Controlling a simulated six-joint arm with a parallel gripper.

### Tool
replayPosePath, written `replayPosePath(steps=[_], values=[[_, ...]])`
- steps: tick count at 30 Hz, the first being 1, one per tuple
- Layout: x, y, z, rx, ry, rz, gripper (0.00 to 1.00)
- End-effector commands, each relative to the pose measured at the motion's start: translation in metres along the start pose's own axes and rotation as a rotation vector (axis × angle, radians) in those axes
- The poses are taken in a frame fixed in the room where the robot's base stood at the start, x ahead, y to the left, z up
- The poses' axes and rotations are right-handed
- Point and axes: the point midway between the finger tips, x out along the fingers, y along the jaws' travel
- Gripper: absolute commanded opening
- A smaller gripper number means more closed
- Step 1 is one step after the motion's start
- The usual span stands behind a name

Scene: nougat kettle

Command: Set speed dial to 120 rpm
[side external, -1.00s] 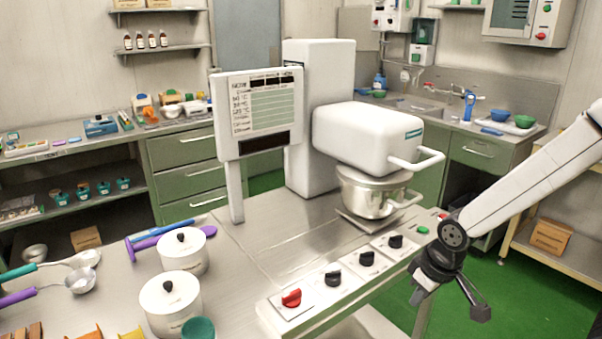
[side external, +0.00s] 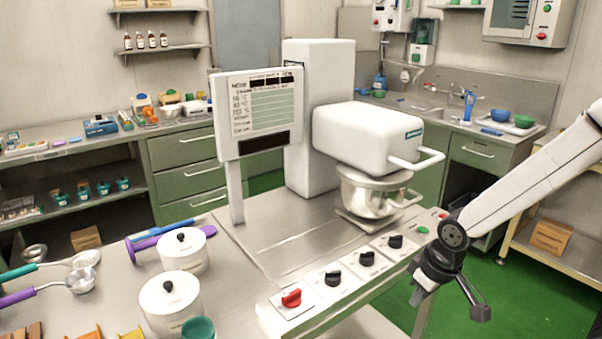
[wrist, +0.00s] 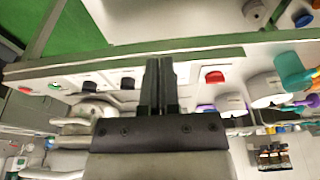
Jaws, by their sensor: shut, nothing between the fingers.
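The control panel on the table's front edge carries a red dial (side external: 291,297) and three black dials: one beside it (side external: 333,278), a middle one (side external: 366,258) and a far one (side external: 395,241). Their labels are too small to read, so I cannot tell which is the speed dial. My gripper (side external: 418,297) is shut and empty, in front of the panel to its right, apart from the dials. In the wrist view my fingers (wrist: 161,65) are together and hide part of the dial row between the red dial (wrist: 214,77) and a black dial (wrist: 127,82).
A screen (side external: 258,112) with small unreadable text stands behind the panel. The mixer head (side external: 365,140) and metal bowl (side external: 365,198) stand behind the dials. A green button (side external: 422,229) is at the panel's far end. White lidded pots (side external: 170,303) stand left of the panel.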

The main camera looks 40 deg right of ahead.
Motion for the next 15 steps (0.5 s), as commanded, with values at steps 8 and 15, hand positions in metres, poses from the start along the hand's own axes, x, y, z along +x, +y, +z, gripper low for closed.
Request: replayPosePath(steps=[8,15], values=[[0.002,0.0,-0.013,-0.045,-0.009,-0.001,0.91],[0.009,-0.002,-0.056,-0.209,-0.047,-0.006,0.91]])
